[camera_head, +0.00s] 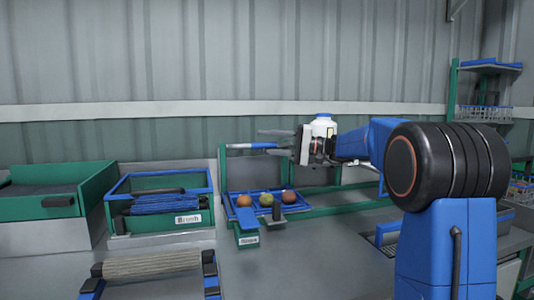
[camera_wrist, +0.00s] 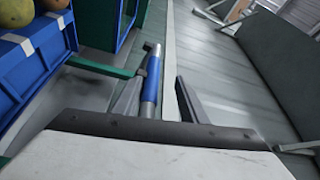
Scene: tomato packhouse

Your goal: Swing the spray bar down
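The spray bar (camera_head: 252,146) has a blue grip and pale metal ends and lies roughly level above the blue tomato tray (camera_head: 232,214). Its blue grip also shows in the wrist view (camera_wrist: 151,80), pointing away from me between the two fingers. My gripper (camera_head: 275,142) is at the bar's right end. In the wrist view my gripper (camera_wrist: 157,98) has its fingers apart, one on each side of the bar. The grip looks closer to the left finger; I cannot tell whether they touch.
Several tomatoes (camera_head: 266,199) sit in the tray, below the bar. A green-and-blue bin with a label (camera_head: 188,218) stands left of it, and a green bin (camera_head: 95,181) farther left. A roller (camera_head: 152,264) is at the front left. A corrugated wall (camera_head: 240,60) closes the back.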

